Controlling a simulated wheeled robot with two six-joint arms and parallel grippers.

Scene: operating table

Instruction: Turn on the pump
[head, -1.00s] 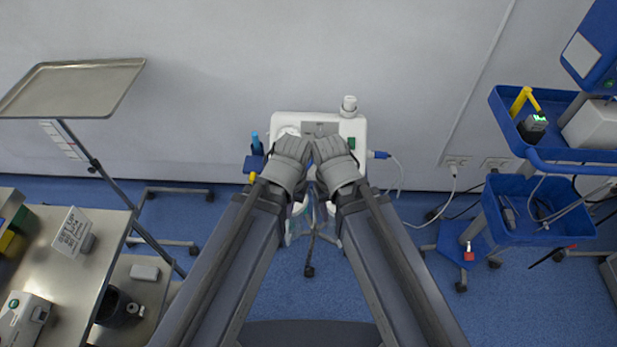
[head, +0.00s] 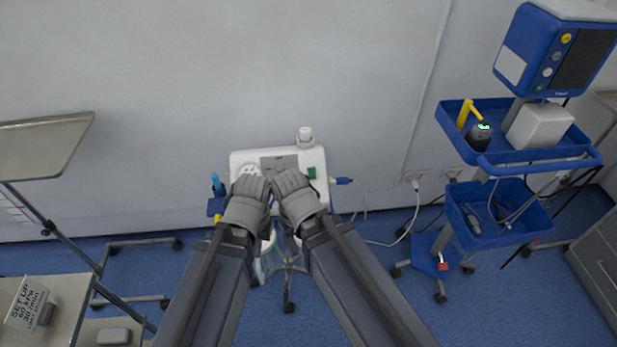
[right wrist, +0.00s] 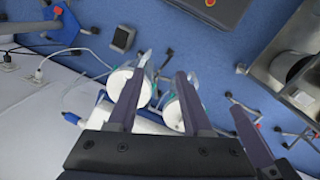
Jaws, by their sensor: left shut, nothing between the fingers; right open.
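The pump (head: 316,158) is a white unit on a wheeled stand near the wall, in the middle of the head view. A small green switch (head: 312,172) sits on its right side, and a grey panel and round white dial (head: 245,170) are on top. My left gripper (head: 248,188) is shut and empty over the front left of the pump. My right gripper (head: 294,185) is open beside it, just left of the green switch; contact cannot be told. In the right wrist view, the right gripper's fingers (right wrist: 158,90) show above white canisters (right wrist: 130,86).
A blue trolley (head: 530,160) with a monitor stands at the right. White cables run from the pump to wall sockets (head: 414,178).

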